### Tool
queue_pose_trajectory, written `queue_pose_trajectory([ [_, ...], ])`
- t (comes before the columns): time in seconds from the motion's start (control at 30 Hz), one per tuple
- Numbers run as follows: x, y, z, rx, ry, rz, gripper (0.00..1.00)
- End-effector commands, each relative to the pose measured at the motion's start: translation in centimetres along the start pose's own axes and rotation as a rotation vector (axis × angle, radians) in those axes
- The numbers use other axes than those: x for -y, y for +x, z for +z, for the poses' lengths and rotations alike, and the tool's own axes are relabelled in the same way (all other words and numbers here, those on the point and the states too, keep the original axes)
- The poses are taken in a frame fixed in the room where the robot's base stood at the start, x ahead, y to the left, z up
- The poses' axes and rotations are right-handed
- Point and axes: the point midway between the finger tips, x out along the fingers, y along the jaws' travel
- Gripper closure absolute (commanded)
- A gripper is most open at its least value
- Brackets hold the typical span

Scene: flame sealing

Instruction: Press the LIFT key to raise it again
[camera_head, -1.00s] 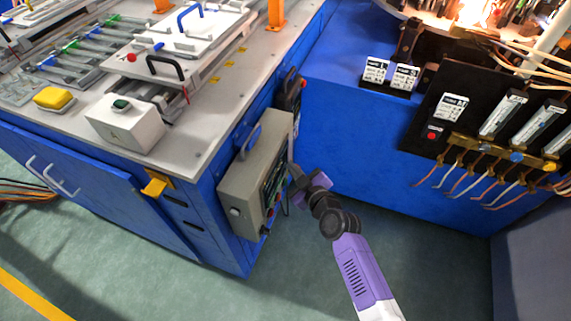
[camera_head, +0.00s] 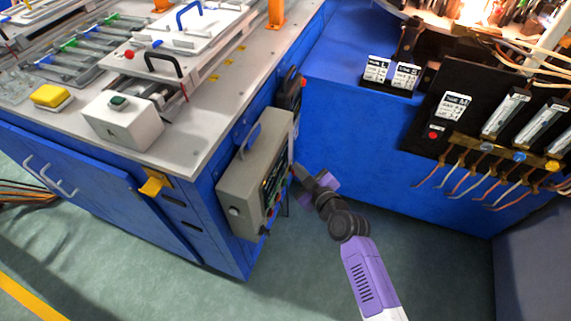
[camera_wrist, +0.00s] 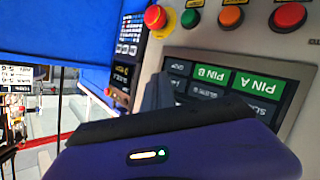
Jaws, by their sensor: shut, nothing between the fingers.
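The grey control box (camera_head: 247,182) hangs on the side of the blue bench, its key panel facing right. In the wrist view its dark key panel (camera_wrist: 285,118) appears upside down, with a lit green PIN A key (camera_wrist: 258,86), a lit green PIN B key (camera_wrist: 212,75) and several dark keys. I cannot read LIFT on any key; part of the panel is hidden behind my gripper. My gripper (camera_wrist: 160,92) is shut and empty, its tips close to the panel's edge. In the head view my gripper (camera_head: 300,171) is just right of the box face; contact cannot be told.
Red, orange and green buttons (camera_wrist: 230,17) line the box's edge. A dark pendant with a red knob (camera_head: 290,92) hangs behind the box. A blue cabinet (camera_head: 370,140) stands to the right, with gas valves and tubes. The floor below the arm is clear.

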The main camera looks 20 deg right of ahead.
Motion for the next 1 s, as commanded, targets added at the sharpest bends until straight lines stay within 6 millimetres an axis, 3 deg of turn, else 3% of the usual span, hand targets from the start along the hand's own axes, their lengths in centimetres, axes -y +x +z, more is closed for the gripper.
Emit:
queue_pose_trajectory([
  [0.53, -2.2, -3.1, 2.5, 0.000, 0.000, 0.002, 1.00],
  [1.0, -2.4, -3.4, 2.5, 0.001, 0.000, 0.001, 1.00],
])
